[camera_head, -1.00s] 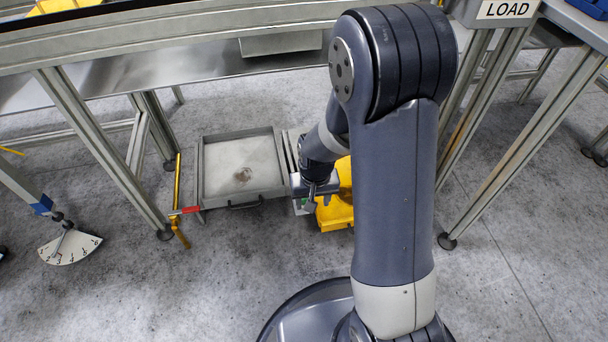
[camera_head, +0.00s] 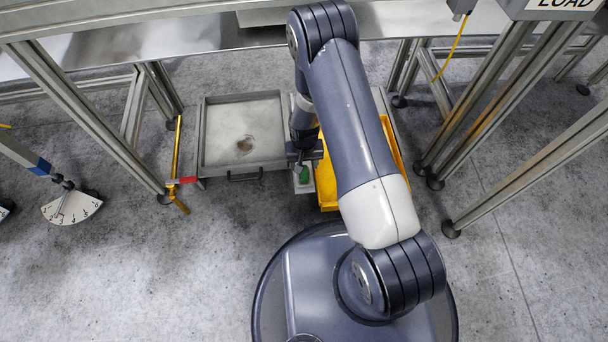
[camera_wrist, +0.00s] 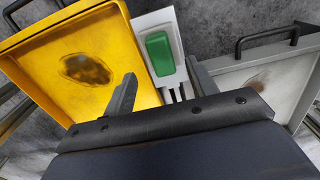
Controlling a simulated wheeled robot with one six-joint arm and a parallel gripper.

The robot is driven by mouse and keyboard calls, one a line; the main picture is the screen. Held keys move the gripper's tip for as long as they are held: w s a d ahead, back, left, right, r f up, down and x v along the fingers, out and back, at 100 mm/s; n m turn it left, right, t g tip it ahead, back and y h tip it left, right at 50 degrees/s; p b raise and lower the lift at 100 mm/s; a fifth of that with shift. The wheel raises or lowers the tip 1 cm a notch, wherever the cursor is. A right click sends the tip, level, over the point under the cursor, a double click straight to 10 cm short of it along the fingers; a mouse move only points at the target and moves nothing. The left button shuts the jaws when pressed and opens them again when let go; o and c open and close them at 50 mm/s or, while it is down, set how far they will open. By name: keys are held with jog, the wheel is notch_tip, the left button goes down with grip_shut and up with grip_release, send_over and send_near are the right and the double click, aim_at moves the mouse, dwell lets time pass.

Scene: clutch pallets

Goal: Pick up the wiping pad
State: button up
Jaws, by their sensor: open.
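The green wiping pad (camera_wrist: 160,53) lies on a narrow white holder (camera_wrist: 147,22) in the wrist view. In the head view only a small green part of the pad (camera_head: 304,174) shows beside my arm. My gripper (camera_wrist: 160,84) is open and empty. Its two fingers stand apart, one to each side of the pad's line in the wrist view, with the pad a little beyond them. The height gap between fingers and pad is hard to judge. My arm hides much of this area in the head view.
A yellow tray (camera_wrist: 107,22) with a dark stain lies left of the holder in the wrist view. A grey tray (camera_head: 202,140) with a stain and black handle lies on its other side. Metal frame legs (camera_head: 470,120) stand around. The floor (camera_head: 130,260) in front is clear.

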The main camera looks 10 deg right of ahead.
aim_at(304, 172)
notch_tip(304, 172, down, 6)
jog(key=shift+a+f+b, duration=0.1)
jog(key=shift+b, duration=1.15)
jog(key=shift+c, duration=0.5)
jog(key=c, duration=1)
jog(key=shift+o, duration=0.2)
notch_tip(304, 172, up, 10)
jog(key=p, duration=0.3)
jog(key=shift+p, duration=0.3)
